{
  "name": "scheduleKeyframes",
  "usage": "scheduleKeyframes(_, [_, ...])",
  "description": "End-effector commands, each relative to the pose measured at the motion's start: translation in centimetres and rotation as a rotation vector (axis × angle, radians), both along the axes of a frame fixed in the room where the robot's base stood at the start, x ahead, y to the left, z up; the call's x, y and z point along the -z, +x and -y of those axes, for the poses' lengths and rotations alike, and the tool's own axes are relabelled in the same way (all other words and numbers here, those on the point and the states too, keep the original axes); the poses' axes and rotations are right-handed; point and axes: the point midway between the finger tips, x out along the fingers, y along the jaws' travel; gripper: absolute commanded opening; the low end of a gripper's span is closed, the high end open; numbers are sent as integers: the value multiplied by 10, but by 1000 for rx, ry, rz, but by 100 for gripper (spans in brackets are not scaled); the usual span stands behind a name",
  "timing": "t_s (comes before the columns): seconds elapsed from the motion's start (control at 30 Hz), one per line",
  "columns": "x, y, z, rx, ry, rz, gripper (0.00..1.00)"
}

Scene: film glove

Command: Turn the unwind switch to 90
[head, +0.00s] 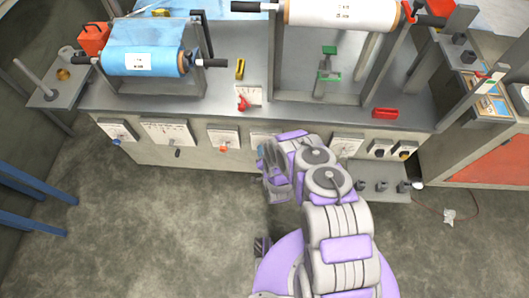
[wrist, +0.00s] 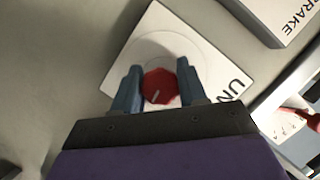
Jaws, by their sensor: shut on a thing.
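The unwind switch is a red faceted knob (wrist: 160,86) with a pale mark on its face. It sits on a white square plate (wrist: 150,35), whose visible lettering begins "UN". My gripper (wrist: 158,70) has its two blue-grey fingers on either side of the knob and is shut on it. The pale mark points down and slightly left in the wrist view. In the head view my gripper (head: 270,158) is at the front panel of the machine, and the knob is hidden behind it. Part of a white plate (head: 258,138) shows beside my gripper.
A plate marked "BRAKE" (wrist: 278,15) is close by at the upper right of the wrist view. Other labelled plates with knobs, such as the orange one (head: 223,149), line the machine front (head: 200,160).

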Motion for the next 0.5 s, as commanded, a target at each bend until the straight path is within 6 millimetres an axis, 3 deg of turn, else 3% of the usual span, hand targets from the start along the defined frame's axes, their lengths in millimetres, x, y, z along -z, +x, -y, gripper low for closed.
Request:
scheduleKeyframes(0.47, [4, -4, -1, -4, 13, -11, 11])
scheduleKeyframes(0.5, [4, -4, -1, -3, 13, -10, 43])
